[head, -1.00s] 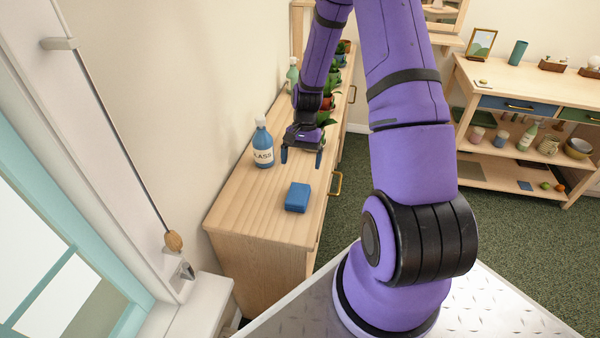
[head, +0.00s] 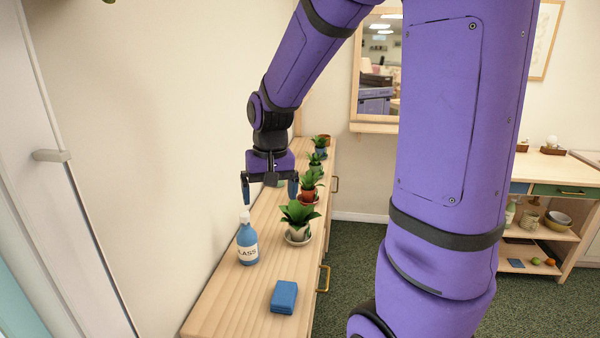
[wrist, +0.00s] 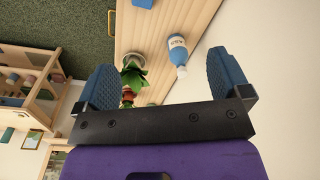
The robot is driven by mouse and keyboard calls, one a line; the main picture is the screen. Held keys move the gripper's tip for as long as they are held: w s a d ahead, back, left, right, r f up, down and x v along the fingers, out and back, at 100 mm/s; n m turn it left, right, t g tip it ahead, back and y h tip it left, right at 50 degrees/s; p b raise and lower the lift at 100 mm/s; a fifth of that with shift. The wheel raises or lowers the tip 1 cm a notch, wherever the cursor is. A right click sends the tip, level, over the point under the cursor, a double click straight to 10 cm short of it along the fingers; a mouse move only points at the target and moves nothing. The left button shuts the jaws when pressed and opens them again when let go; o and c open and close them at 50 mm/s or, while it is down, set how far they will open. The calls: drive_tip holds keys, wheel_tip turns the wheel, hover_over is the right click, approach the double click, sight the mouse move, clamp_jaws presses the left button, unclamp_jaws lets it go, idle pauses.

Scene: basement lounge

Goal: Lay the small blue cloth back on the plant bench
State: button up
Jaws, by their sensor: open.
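The small blue cloth (head: 284,296) lies folded on the near end of the wooden plant bench (head: 222,299). A blue corner of the cloth (wrist: 143,3) also shows at the top edge of the wrist view. My gripper (head: 270,188) is open and empty, above the bench and beyond the cloth, near the blue bottle. Its two blue fingers stand well apart in the wrist view (wrist: 165,90), with nothing between them.
A blue spray-type bottle (head: 247,240) labelled GLASS stands on the bench left of the cloth. Several potted plants (head: 298,217) line the bench's right side. A wall bounds the left. A wooden shelf unit (head: 560,222) stands at the far right.

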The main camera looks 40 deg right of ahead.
drive_tip(key=s+a+r+n+t, duration=0.2)
drive_tip(key=s+a+r, duration=0.1)
drive_tip(key=s+r, duration=0.3)
drive_tip(key=s+a+r+n+t, duration=0.2)
drive_tip(key=s+r, duration=0.4)
drive_tip(key=s, duration=0.4)
drive_tip(key=shift+s+a+r+n+t, duration=0.15)
drive_tip(key=shift+s+a+n+t, duration=0.3)
drive_tip(key=shift+a, duration=0.25)
